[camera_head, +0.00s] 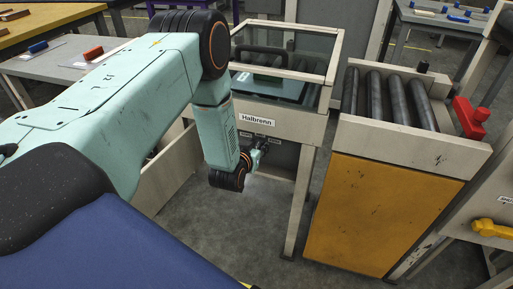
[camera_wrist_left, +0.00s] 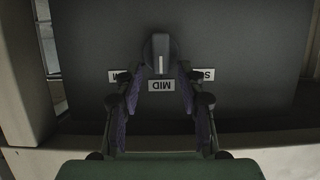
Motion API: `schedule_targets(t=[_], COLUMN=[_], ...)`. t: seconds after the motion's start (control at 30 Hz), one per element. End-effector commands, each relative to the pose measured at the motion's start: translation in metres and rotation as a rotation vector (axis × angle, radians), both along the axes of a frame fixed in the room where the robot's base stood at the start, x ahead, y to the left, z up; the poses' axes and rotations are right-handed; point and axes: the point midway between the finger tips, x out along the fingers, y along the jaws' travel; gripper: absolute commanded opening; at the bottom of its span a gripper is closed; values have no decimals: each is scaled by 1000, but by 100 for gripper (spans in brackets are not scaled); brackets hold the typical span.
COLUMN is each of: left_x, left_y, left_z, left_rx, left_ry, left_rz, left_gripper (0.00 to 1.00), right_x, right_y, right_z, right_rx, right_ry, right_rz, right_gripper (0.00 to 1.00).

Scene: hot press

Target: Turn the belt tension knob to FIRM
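The dark belt tension knob (camera_wrist_left: 159,52) sits on a dark panel in the left wrist view. Its white pointer line points to the MID label (camera_wrist_left: 161,86), which appears upside down. A partly hidden label ending in M (camera_wrist_left: 116,76) is on the left, and one starting with S (camera_wrist_left: 206,74) on the right. My left gripper (camera_wrist_left: 160,70) is open, its fingertips either side of the knob's lower part with gaps visible. In the head view my left gripper (camera_head: 259,153) is at the front of the Halbrenn machine (camera_head: 305,127); the knob cannot be made out there. My right gripper is out of view.
A roller conveyor (camera_head: 398,148) with an orange front panel stands right of the machine, with a red part (camera_head: 470,117) at its side. A yellow handle (camera_head: 495,230) is at far right. Tables with small parts stand behind. The floor before the machine is clear.

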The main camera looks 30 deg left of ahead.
Motion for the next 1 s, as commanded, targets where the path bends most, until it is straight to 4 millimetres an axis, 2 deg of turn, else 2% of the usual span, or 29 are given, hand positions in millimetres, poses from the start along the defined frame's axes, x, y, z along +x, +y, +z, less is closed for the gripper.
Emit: schedule_targets(t=[0.33,0.8,1.0], left_x=[4,7,7], left_y=[2,3,3], left_z=[-1,-1,-1], left_rx=[0,0,1], left_ry=[0,1,-1], left_rz=[-1,-1,-1], left_gripper=[39,0,0], right_x=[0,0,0], right_y=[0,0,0], right_z=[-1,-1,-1], right_rx=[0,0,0], right_ry=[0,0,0], right_rz=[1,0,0], right_gripper=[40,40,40])
